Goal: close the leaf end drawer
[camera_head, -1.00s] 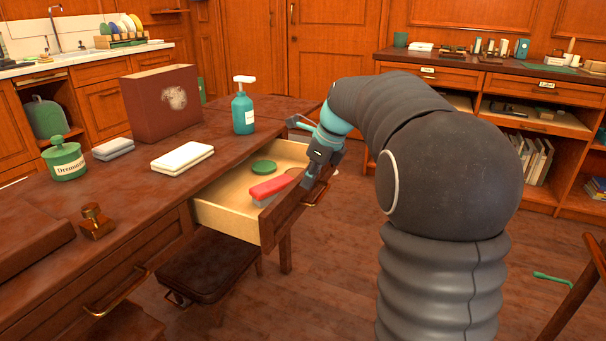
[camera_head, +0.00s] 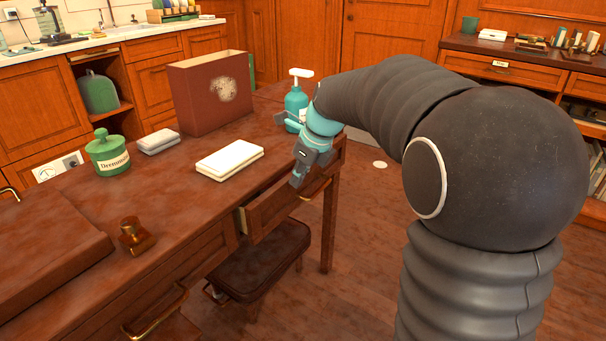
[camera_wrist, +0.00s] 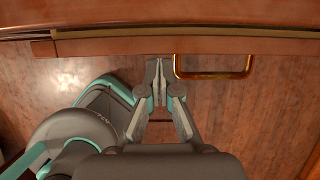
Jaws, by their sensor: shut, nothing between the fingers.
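The leaf end drawer (camera_head: 272,206) is under the right end of the desk and stands slightly open. A narrow strip of its pale side shows at its left end, and its inside is hidden in the head view. In the wrist view the drawer's front (camera_wrist: 110,45) runs across the top, with its brass handle (camera_wrist: 213,74) just right of my fingers. My gripper (camera_head: 296,182) is shut and empty at the drawer's front; in the wrist view its fingertips (camera_wrist: 157,64) meet the front's edge beside the handle. I cannot tell whether they press on it.
The desk (camera_head: 190,190) holds a teal pump bottle (camera_head: 296,100), a maroon box (camera_head: 212,92), a white book (camera_head: 230,159), a green jar (camera_head: 108,153) and a brass-coloured inkwell (camera_head: 136,236). A dark stool (camera_head: 262,262) stands below the drawer. Floor is clear to the right.

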